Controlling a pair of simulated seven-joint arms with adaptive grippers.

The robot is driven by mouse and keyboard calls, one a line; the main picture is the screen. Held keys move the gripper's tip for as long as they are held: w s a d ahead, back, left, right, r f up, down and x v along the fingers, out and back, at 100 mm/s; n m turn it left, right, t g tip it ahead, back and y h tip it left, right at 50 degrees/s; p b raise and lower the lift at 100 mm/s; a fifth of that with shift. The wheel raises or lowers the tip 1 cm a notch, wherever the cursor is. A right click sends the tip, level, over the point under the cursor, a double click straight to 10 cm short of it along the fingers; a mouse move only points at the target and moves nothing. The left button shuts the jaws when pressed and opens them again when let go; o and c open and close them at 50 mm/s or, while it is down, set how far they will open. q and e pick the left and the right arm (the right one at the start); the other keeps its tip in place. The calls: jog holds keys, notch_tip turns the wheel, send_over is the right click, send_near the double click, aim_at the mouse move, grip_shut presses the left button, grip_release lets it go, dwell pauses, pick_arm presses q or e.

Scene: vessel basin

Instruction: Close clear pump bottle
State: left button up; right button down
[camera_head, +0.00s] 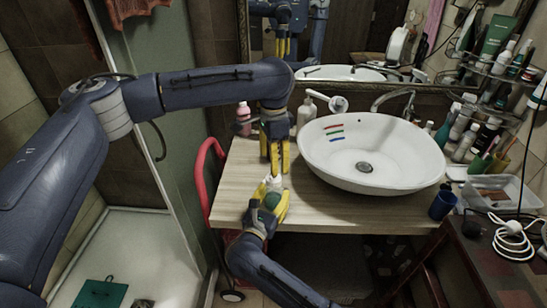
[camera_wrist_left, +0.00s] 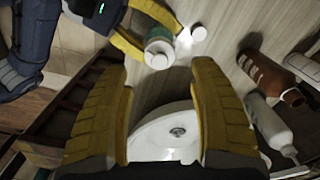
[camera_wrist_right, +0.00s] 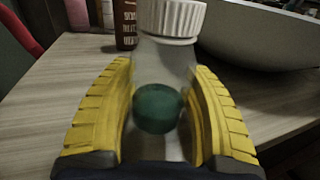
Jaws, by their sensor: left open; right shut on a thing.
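The clear pump bottle (camera_wrist_right: 165,65) stands upright in the right wrist view, with a white ribbed top (camera_wrist_right: 170,18) and a green patch low on it. My right gripper (camera_head: 270,200) is shut around its body near the counter's front edge; its fingers flank the bottle in the right wrist view (camera_wrist_right: 165,110). My left gripper (camera_head: 274,166) points down just above the bottle, open and empty. In the left wrist view, the bottle's white top (camera_wrist_left: 158,54) lies beyond the open fingers (camera_wrist_left: 165,90). A small white round piece (camera_wrist_left: 198,33) is beside it. I cannot tell how tightly the top sits.
A white basin (camera_head: 400,165) stands right of the grippers on the wooden counter (camera_head: 245,170). Pink (camera_head: 243,118) and white (camera_head: 305,115) bottles stand behind. A brown bottle (camera_wrist_left: 268,75) shows in the left wrist view. A blue cup (camera_head: 442,205) is at right.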

aim_at(273, 178)
pick_arm(q)
jog(key=shift+f, duration=3.7)
grip_shut()
jog(key=m, duration=0.5)
jog(key=shift+m, duration=0.4)
jog(key=shift+c, duration=0.5)
grip_release()
notch_tip(273, 178, up, 12)
